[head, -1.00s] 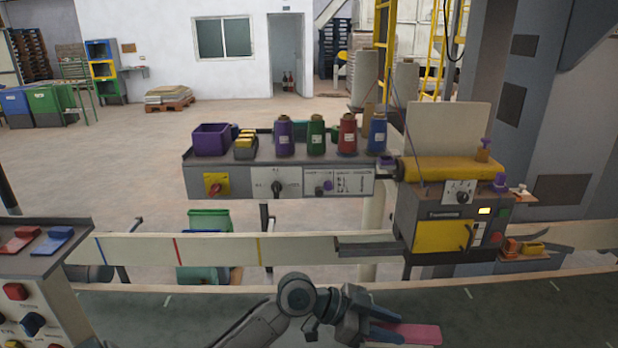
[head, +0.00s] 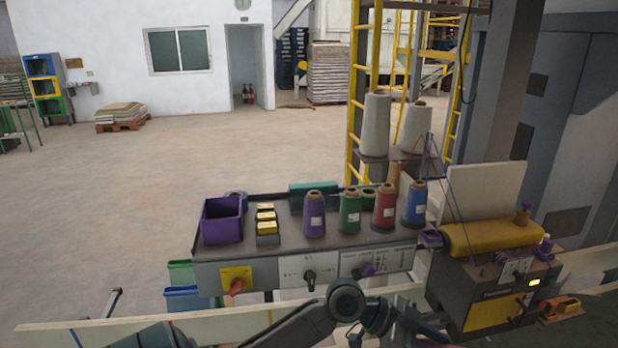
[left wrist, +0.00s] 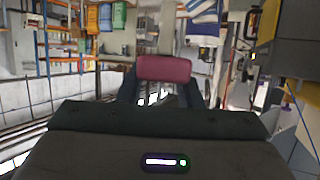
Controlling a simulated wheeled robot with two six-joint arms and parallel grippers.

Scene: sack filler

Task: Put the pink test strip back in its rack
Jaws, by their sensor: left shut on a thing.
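My left gripper (head: 408,328) is at the bottom of the head view, in front of the spool shelf and left of the yellow-fronted sewing machine. It is shut on the pink test strip. In the left wrist view the pink strip (left wrist: 164,69) lies across between the two fingers. In the head view only a little of the strip shows, at the bottom edge. My right gripper is out of view. I cannot make out the strip's rack in these frames.
A grey shelf (head: 222,257) carries a purple bin (head: 221,221), yellow blocks (head: 266,219) and several thread spools. The sewing machine (head: 490,290) stands to its right. A pale rail (head: 50,335) runs along the bottom left. Open floor (head: 180,165) lies behind.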

